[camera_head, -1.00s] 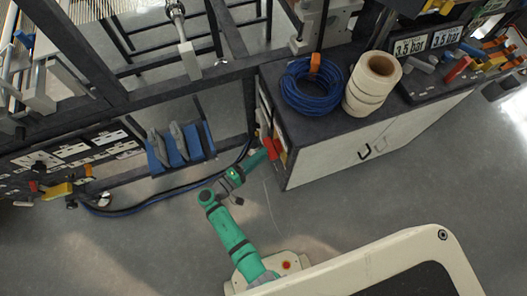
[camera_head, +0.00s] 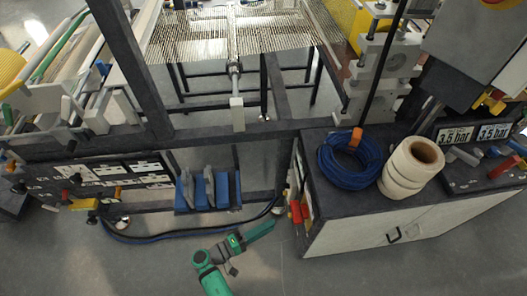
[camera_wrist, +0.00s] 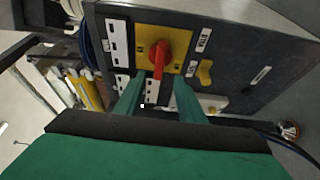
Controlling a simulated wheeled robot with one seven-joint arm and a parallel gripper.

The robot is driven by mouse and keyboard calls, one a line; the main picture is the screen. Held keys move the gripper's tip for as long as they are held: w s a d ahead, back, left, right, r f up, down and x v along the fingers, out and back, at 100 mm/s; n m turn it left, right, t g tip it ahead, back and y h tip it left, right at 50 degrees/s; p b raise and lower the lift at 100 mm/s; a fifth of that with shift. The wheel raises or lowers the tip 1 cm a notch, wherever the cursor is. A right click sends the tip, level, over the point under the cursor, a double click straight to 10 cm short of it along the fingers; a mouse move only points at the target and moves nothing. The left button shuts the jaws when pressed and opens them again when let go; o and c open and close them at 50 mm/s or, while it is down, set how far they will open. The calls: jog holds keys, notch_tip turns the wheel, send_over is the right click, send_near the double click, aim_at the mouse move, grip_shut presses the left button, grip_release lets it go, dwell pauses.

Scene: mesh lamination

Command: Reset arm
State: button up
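My green arm is bent low over the floor in the head view. My gripper (camera_head: 274,224) is at the left end of the cabinet, a short way from a red switch handle (camera_head: 296,212). In the wrist view, my gripper (camera_wrist: 157,92) has its two green fingers apart with nothing between them. The red rotary handle (camera_wrist: 158,56) on its yellow plate (camera_wrist: 147,43) stands beyond the fingertips, apart from them as far as I can see.
The dark-topped cabinet (camera_head: 375,222) carries a blue hose coil (camera_head: 347,170) and white tape rolls (camera_head: 404,185). A machine frame with blue pedals (camera_head: 206,194) stands left. A cable (camera_head: 165,238) lies along the floor. The floor in front is open.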

jog(key=s+d+f+n+y, duration=0.1)
jog(key=s+f+n+y, duration=0.1)
jog(key=s+f+y, duration=0.7)
jog(key=s+a+f+m+y, duration=0.15)
jog(key=s+a+y, duration=0.25)
jog(key=s, duration=0.5)
jog(key=s+r+m+t+y, duration=0.1)
jog(key=r+t, duration=0.3)
jog(key=r, duration=1.1)
jog(key=s+r+m+t+y, duration=0.2)
jog(key=s+r+m+t, duration=0.2)
jog(key=r, duration=1.2)
jog(key=shift+a+r, duration=0.3)
jog(key=shift+a, duration=0.15)
jog(key=shift+c, duration=0.2)
